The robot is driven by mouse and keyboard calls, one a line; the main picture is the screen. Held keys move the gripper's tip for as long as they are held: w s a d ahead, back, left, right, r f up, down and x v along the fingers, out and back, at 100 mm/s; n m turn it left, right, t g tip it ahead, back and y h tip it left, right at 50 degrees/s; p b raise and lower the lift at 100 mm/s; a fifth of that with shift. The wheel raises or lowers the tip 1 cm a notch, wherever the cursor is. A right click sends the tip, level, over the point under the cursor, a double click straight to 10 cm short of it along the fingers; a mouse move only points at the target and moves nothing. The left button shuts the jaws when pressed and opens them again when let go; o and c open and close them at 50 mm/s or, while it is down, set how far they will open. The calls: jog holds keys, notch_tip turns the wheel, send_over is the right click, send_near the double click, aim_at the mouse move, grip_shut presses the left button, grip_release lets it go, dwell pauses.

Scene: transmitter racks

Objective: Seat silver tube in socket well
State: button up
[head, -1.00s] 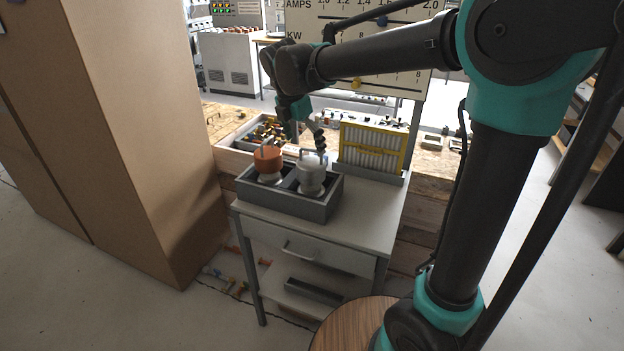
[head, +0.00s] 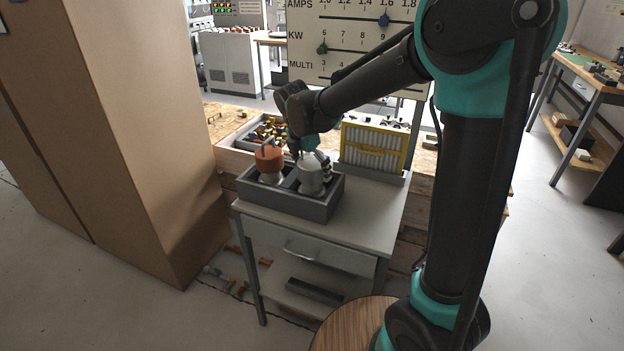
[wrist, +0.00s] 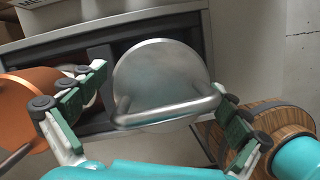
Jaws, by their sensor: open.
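The silver tube (head: 311,175) stands upright in the right compartment of a grey two-part box (head: 290,207) on the cart. In the wrist view the tube (wrist: 165,75) shows its round metal top and a bar handle (wrist: 166,116) across it. My gripper (head: 316,160) is at the tube's top. In the wrist view its open fingers (wrist: 160,112) stand on either side of the handle, not closed on it. An orange-topped tube (head: 269,160) stands in the left compartment and also shows at the left of the wrist view (wrist: 28,105). I cannot make out a socket well.
A yellow-framed rack (head: 374,147) stands behind the box to the right. A tray of small coloured parts (head: 262,131) lies behind it to the left. The cart top (head: 365,208) is clear at the right. A tall brown cabinet (head: 130,130) stands close on the left.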

jog(key=c, duration=1.9)
jog(key=shift+c, duration=0.2)
jog(key=shift+r, duration=0.15)
